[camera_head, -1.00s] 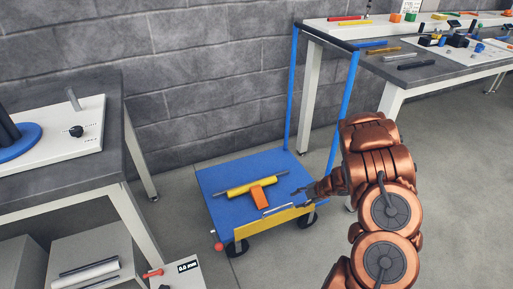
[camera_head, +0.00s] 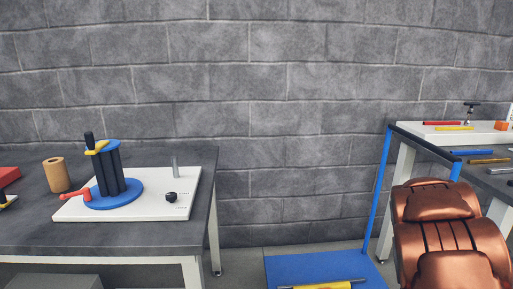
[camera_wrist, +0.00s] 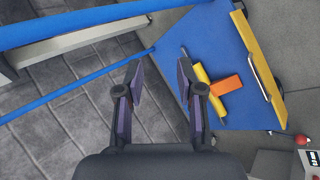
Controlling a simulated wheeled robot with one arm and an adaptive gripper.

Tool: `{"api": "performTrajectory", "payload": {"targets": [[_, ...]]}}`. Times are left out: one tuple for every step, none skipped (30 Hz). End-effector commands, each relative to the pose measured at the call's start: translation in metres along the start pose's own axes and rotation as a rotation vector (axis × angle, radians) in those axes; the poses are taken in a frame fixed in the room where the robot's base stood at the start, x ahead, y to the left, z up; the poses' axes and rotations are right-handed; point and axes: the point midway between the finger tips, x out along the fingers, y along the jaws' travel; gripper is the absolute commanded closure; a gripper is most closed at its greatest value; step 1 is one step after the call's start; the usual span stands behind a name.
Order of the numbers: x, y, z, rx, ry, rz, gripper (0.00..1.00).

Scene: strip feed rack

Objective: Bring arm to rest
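My copper-coloured arm (camera_head: 452,235) is at the lower right in the head view, and its gripper is out of that frame. In the wrist view my gripper (camera_wrist: 162,88) is open, with its two dark fingers apart and nothing between them. Beyond the fingers is the blue cart deck (camera_wrist: 225,50), and on it lie a yellow cylinder (camera_wrist: 199,74) with a grey rod end and an orange block (camera_wrist: 227,85). The gripper appears apart from them. In the head view only part of the yellow cylinder (camera_head: 330,286) shows at the bottom edge.
A grey bench (camera_head: 120,240) on the left carries a white base with a blue-and-black fixture (camera_head: 110,175). A second bench (camera_head: 430,143) with parts stands at right. Blue cart posts (camera_head: 376,195) rise near my arm. The grey wall is behind.

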Motion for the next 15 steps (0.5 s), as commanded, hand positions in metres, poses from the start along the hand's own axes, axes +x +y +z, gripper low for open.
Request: {"api": "performTrajectory", "payload": {"targets": [[-0.017,0.000,0.000,0.047,-0.029,0.002,0.63],[-0.027,-0.001,0.003,0.081,-0.050,-0.001,0.63],[-0.040,-0.003,0.005,0.125,-0.075,-0.004,0.63],[-0.049,-0.006,0.006,0.158,-0.096,-0.010,0.63],[-0.058,-0.010,0.007,0.190,-0.111,-0.017,0.63],[-0.072,-0.015,0.009,0.233,-0.136,-0.027,0.63],[-0.082,-0.020,0.009,0.266,-0.148,-0.036,0.63],[-0.091,-0.026,0.010,0.298,-0.165,-0.049,0.63],[-0.103,-0.036,0.010,0.338,-0.184,-0.068,0.63],[-0.113,-0.043,0.011,0.369,-0.198,-0.082,0.63],[-0.123,-0.052,0.011,0.399,-0.213,-0.100,0.63],[-0.136,-0.064,0.010,0.436,-0.228,-0.125,0.63],[-0.145,-0.074,0.010,0.464,-0.242,-0.147,0.63],[-0.155,-0.083,0.008,0.492,-0.250,-0.167,0.63],[-0.169,-0.096,0.007,0.526,-0.267,-0.198,0.63]]}}
